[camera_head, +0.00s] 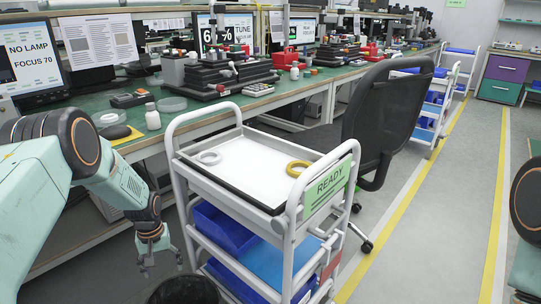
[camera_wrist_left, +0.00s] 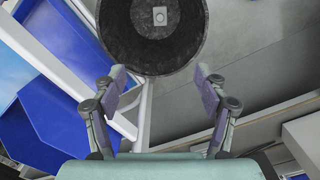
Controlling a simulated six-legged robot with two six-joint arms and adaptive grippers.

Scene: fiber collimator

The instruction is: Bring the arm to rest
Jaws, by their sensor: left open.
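My left arm comes in from the left in the head view and bends down in front of the bench. Its left gripper (camera_head: 160,262) hangs pointing down, left of the trolley and above the floor beside a dark bin (camera_head: 184,290). In the left wrist view the gripper (camera_wrist_left: 162,90) has its two fingers spread wide with nothing between them. The dark round bin (camera_wrist_left: 155,40) lies beyond the fingertips there. Part of my right arm shows at the right edge of the head view, but its gripper is out of view.
A white trolley (camera_head: 183,160) with a READY sign (camera_head: 326,191) stands close right of the gripper. Its top tray holds a white ring (camera_head: 208,157) and a yellow ring (camera_head: 298,168). A green-topped bench (camera_head: 190,107) and a black chair (camera_head: 388,115) stand behind. Floor is clear at right.

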